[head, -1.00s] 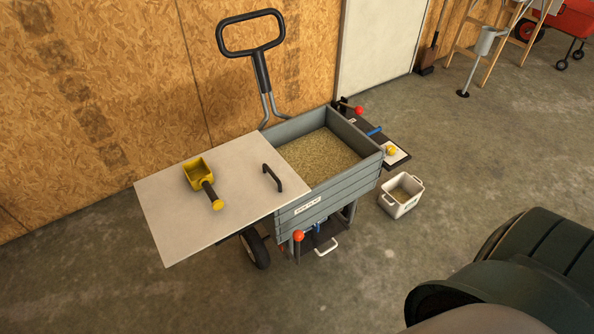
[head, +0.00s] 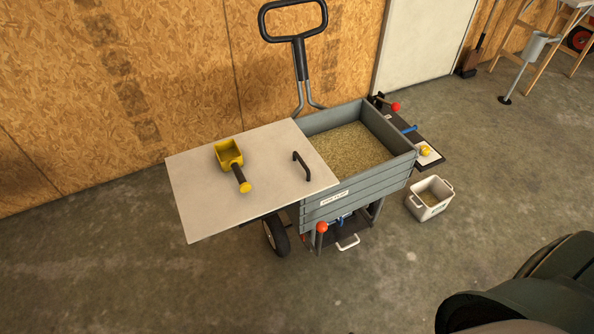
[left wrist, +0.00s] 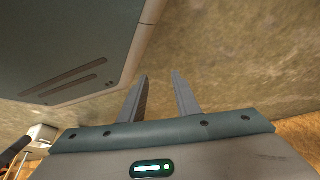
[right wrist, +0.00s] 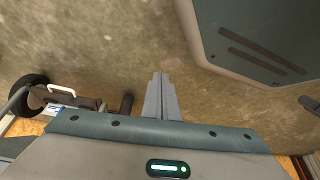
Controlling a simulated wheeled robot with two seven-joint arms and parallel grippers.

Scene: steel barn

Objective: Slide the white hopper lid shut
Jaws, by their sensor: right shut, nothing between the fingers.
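The white hopper lid (head: 225,205) is slid out to the left of the grey hopper (head: 355,188), leaving the grain (head: 350,150) uncovered. A black handle (head: 302,166) stands on the lid near its right edge. A yellow scoop (head: 231,156) with a dark grip lies on top of the lid. In the left wrist view my left gripper (left wrist: 160,85) is open and empty over bare floor. In the right wrist view my right gripper (right wrist: 159,85) is shut and empty, away from the lid. Neither gripper shows in the head view.
The hopper cart has a tall pull handle (head: 293,15), a wheel (head: 276,236) and red-knobbed levers (head: 321,227). A white bucket (head: 430,198) stands on the floor to its right. The wooden wall (head: 90,90) is close behind. The floor in front is clear.

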